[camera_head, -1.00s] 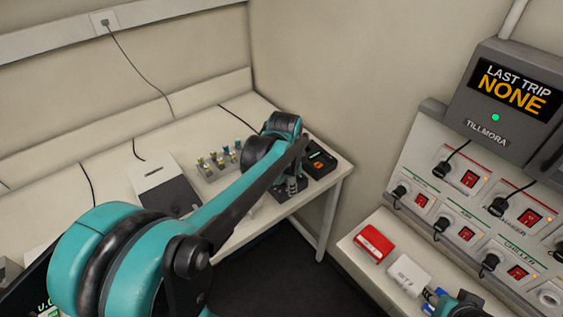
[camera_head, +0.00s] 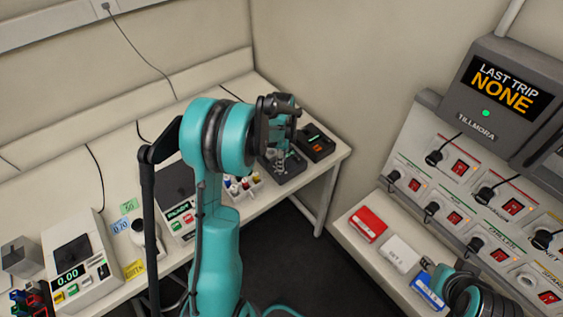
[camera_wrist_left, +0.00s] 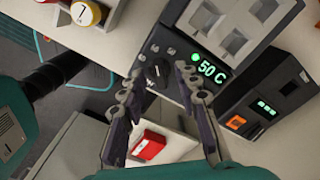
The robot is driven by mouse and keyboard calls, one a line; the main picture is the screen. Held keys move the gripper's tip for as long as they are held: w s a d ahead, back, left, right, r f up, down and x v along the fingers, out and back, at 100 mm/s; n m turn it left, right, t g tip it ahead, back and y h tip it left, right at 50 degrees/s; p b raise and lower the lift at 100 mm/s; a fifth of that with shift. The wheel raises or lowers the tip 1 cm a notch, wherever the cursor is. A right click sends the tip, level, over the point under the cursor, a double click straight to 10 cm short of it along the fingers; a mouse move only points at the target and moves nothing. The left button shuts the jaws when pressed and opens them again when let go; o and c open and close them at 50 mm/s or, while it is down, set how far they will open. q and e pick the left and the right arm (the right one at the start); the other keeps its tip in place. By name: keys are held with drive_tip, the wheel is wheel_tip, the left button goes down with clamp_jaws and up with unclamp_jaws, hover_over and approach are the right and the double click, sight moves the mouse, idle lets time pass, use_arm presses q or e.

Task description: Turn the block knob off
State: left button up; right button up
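The heat block (camera_wrist_left: 235,25) fills the upper part of the left wrist view, with a lit green "50 C" readout (camera_wrist_left: 208,69). Its black knob (camera_wrist_left: 157,70) with a pale mark is on the front panel, left of the readout. My left gripper (camera_wrist_left: 160,80) is open, its two dark fingers spread on either side of the knob in the picture. I cannot tell whether they touch it. In the head view the left gripper (camera_head: 283,125) is above the block (camera_head: 285,175), partly hiding it.
A dark device with an orange button (camera_head: 316,143) stands right of the block. A vial rack (camera_head: 240,185) is to its left. The switch panel (camera_head: 470,205) and a red box (camera_head: 368,224) are at the right. A dark floor gap (camera_head: 310,260) separates the benches.

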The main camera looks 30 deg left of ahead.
use_arm(q)
drive_tip(key=shift+f, duration=0.25)
drive_tip(key=shift+c, duration=0.3)
clamp_jaws()
